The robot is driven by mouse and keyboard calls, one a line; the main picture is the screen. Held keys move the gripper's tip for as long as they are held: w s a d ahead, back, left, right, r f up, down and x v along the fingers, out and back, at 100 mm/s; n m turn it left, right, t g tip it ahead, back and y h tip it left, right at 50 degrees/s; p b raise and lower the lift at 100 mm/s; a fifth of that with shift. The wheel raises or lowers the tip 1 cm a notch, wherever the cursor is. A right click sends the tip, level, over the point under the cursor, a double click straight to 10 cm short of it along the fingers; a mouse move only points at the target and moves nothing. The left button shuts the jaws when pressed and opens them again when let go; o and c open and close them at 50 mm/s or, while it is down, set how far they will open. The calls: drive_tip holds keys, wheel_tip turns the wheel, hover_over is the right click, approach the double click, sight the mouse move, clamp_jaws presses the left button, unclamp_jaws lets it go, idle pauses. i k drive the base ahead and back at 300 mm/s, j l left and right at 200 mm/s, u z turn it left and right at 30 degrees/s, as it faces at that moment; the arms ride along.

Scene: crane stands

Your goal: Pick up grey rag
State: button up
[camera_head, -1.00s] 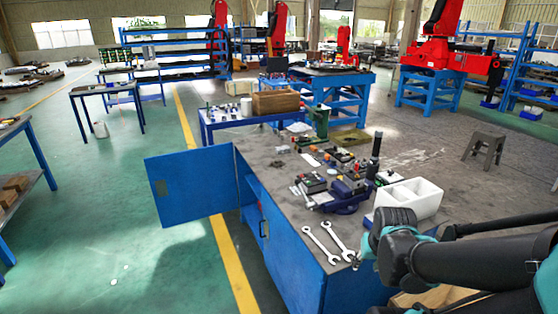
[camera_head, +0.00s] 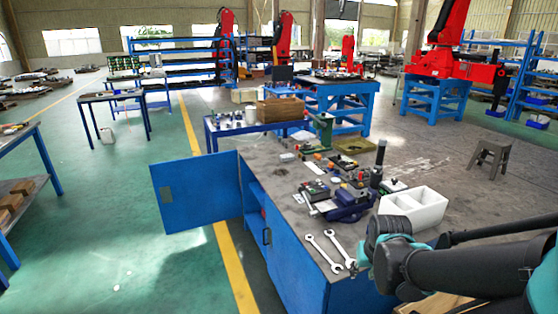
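I cannot make out a grey rag for certain in this view. The blue workbench (camera_head: 300,268) has a worn grey top crowded with tools and small parts. A dark patch lies on its left part, too unclear to name. My arm comes in from the right, its dark and teal wrist over the bench's near right corner. My gripper (camera_head: 360,268) is mostly hidden by the wrist, close to two wrenches (camera_head: 328,252). I cannot see whether its fingers are open or shut, or any held thing.
A blue vise (camera_head: 349,205) and a white divided box (camera_head: 414,207) stand on the bench right of its middle. The bench's blue door (camera_head: 195,191) hangs open to the left. Green floor there is free. A grey stool (camera_head: 490,157) stands at right.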

sight(287, 157)
drive_tip(key=i+j+u, duration=0.15)
drive_tip(key=u, duration=1.2)
drive_tip(key=i, duration=1.8)
drive_tip(key=i+j, duration=0.1)
drive_tip(key=i, duration=0.45)
drive_tip(key=i+j+z, duration=0.15)
drive_tip(key=i, duration=0.4)
drive_tip(key=i+j, duration=0.1)
drive_tip(key=i, duration=0.4)
drive_tip(key=i+z, duration=0.1)
drive_tip(key=z, duration=2.05)
